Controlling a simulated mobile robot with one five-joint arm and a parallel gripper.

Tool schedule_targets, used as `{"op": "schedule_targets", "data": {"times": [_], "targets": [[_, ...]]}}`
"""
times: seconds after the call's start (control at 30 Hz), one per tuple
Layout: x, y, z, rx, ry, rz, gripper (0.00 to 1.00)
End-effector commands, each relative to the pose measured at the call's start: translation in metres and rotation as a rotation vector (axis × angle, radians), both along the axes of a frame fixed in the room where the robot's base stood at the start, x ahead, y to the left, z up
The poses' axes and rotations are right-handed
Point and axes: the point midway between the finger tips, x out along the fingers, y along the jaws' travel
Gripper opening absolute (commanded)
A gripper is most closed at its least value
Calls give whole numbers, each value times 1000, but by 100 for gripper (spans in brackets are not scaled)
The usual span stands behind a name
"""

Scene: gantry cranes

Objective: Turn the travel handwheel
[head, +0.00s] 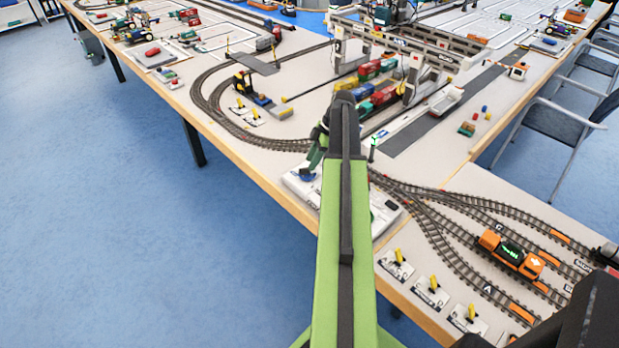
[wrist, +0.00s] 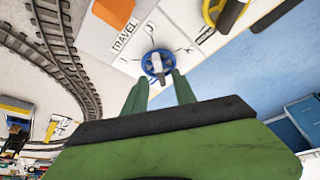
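The travel handwheel (wrist: 150,72) is a small blue wheel with a grey-white hub, beside the printed word TRAVEL on a white panel (wrist: 185,52). In the wrist view my gripper (wrist: 159,77) points at it, its two green fingers apart, with the wheel just at and between the tips. I cannot tell whether they touch its rim. In the head view my gripper (head: 313,160) is low over the white panel (head: 385,208) near the table edge; my arm hides much of the panel, and a bit of blue (head: 307,174) shows below the gripper.
Curved model track (head: 225,118) runs left of the panel, and an orange locomotive (head: 510,254) stands on track at the right. The gantry crane (head: 415,70) stands behind. Blue floor lies left of the table.

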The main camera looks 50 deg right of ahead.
Motion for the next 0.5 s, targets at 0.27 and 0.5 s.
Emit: {"op": "schedule_targets", "data": {"times": [0.27, 0.5], "targets": [[7, 9, -30, 0, 0, -1, 33], [7, 9, -28, 0, 1, -2, 26]]}}
